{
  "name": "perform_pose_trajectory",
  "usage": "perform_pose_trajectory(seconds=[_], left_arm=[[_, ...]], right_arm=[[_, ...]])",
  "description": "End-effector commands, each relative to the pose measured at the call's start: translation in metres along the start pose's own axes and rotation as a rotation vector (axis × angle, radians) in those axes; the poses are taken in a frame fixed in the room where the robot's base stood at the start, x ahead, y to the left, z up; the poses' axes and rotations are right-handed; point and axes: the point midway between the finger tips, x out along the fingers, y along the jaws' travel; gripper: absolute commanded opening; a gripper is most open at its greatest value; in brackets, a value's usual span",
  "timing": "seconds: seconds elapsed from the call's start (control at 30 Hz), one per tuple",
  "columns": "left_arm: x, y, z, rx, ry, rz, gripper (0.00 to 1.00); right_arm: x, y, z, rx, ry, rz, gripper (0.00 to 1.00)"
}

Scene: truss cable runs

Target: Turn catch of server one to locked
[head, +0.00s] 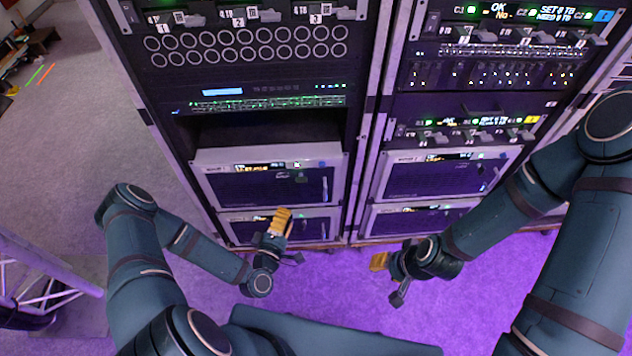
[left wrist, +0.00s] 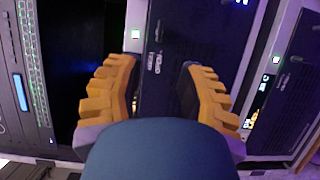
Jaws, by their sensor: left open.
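In the left rack, a server (head: 265,186) with a grey frame sits below an empty dark bay. A small dark catch (head: 301,179) is on its front, below a green-lit square; I cannot read whether it is locked or which server number it bears. In the left wrist view the catch (left wrist: 159,30) shows near the top middle, beside small white markings. My left gripper (head: 281,222) has yellow ridged fingers and is in front of and below that server; in the wrist view its fingers (left wrist: 160,88) are apart with nothing between them. My right gripper (head: 379,262) hangs before the right rack; its opening is unclear.
A second server (head: 255,226) is just below, behind my left gripper. An upright handle (head: 324,188) stands at the server's right side. The right rack (head: 375,120) holds similar servers (head: 440,178). Open floor (head: 335,290) lies before the racks.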

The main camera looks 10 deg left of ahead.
Motion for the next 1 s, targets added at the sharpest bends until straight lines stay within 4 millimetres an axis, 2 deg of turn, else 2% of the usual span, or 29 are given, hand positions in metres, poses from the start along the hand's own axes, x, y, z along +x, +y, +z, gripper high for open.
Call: perform_pose_trajectory(seconds=[0.17, 0.7, 0.83, 1.0], left_arm=[[0.018, 0.000, 0.000, 0.000, 0.001, 0.007, 0.37], [0.116, 0.000, 0.000, 0.003, 0.000, 0.005, 0.37], [0.130, 0.001, -0.001, 0.003, 0.001, 0.004, 0.37], [0.137, 0.001, 0.000, 0.001, 0.000, 0.003, 0.37]], right_arm=[[0.003, 0.001, 0.000, -0.001, 0.001, -0.001, 0.40], [0.017, 0.006, -0.002, -0.002, 0.008, 0.000, 0.40], [0.018, 0.007, -0.002, -0.002, 0.009, 0.000, 0.40], [0.019, 0.007, -0.002, -0.002, 0.010, 0.000, 0.40]])
